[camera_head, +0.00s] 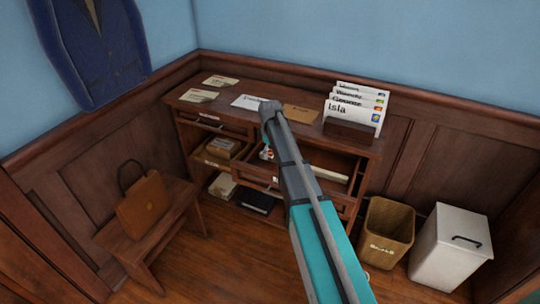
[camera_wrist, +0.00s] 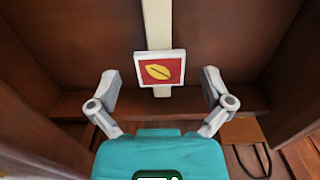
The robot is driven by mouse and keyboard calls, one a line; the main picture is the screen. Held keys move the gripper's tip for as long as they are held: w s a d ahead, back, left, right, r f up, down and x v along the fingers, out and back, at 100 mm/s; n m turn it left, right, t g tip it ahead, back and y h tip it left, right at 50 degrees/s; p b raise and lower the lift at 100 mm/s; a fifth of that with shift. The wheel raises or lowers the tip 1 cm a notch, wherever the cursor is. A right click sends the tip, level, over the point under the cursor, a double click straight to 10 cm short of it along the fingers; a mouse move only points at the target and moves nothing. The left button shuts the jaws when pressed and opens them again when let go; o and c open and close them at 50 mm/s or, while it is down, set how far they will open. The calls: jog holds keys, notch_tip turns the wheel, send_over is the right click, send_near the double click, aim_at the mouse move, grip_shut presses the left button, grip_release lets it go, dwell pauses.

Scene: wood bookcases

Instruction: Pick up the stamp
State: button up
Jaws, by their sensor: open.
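The stamp (camera_wrist: 161,70) is a small square with a white border and a red face with a yellow oval mark. It shows in the wrist view against a pale strip (camera_wrist: 158,25), inside a dark wood compartment. My gripper (camera_wrist: 160,76) is open, with one finger on each side of the stamp and a gap at both sides. I cannot tell how far the stamp is from the fingertips in depth. In the head view my arm reaches over the desk and hides most of the gripper; I cannot make out the stamp there.
The wood desk (camera_head: 290,97) carries envelopes (camera_head: 299,113) and a rack of named letters (camera_head: 354,108). An open drawer (camera_head: 336,167) sits below its top. A bench with a brown bag (camera_head: 143,206) stands left; a bin (camera_head: 387,232) and a white box (camera_head: 451,246) stand right.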

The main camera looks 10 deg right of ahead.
dwell(0.3)
jog(key=c, duration=0.8)
jog(key=shift+c, duration=0.2)
jog(key=shift+r, duration=0.1)
notch_tip(320, 180, up, 3)
jog(key=p, duration=0.3)
jog(key=s+a+r+p, duration=0.1)
jog(key=s+r+p, duration=0.9)
jog(key=s, duration=0.4)
jog(key=shift+a+r, duration=0.15)
jog(key=shift+a, duration=0.05)
